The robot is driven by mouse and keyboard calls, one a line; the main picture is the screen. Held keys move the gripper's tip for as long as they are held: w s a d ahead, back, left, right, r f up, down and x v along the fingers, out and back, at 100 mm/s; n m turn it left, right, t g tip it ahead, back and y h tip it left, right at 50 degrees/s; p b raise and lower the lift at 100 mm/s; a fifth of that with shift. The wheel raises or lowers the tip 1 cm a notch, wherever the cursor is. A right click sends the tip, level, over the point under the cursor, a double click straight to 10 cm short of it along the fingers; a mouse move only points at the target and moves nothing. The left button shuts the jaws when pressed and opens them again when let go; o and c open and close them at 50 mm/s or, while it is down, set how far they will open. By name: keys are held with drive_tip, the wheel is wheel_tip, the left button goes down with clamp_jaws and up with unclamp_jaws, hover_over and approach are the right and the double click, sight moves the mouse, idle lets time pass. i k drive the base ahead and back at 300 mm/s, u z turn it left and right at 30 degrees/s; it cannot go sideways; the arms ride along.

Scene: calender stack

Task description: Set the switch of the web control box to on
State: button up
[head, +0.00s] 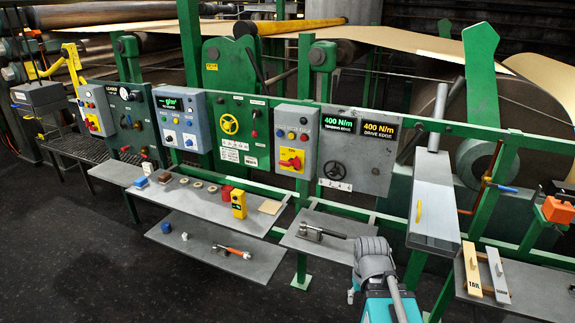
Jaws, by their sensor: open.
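Two boxes carry a red rotary switch on a yellow plate, and I cannot read the label on either. One is a grey box (297,120) on the green rail near the middle, with small coloured buttons above its red switch (292,159). The other is a smaller grey box (97,110) at the far left, with its own red and yellow switch (92,123). I cannot tell which is the web control box, or either switch's setting. My grey and teal arm rises at the bottom, right of centre, well apart from both boxes. My gripper itself does not show.
A shelf (205,200) with blocks, rings and a yellow device juts out below the panels. A lower shelf (285,238) holds a dark-handled tool. A long grey box (434,205) stands right of my arm. Dark floor (70,240) is clear at the left front.

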sight(296, 162)
drive_tip(key=z, duration=0.1)
drive_tip(key=i, duration=1)
drive_tip(key=u, duration=0.05)
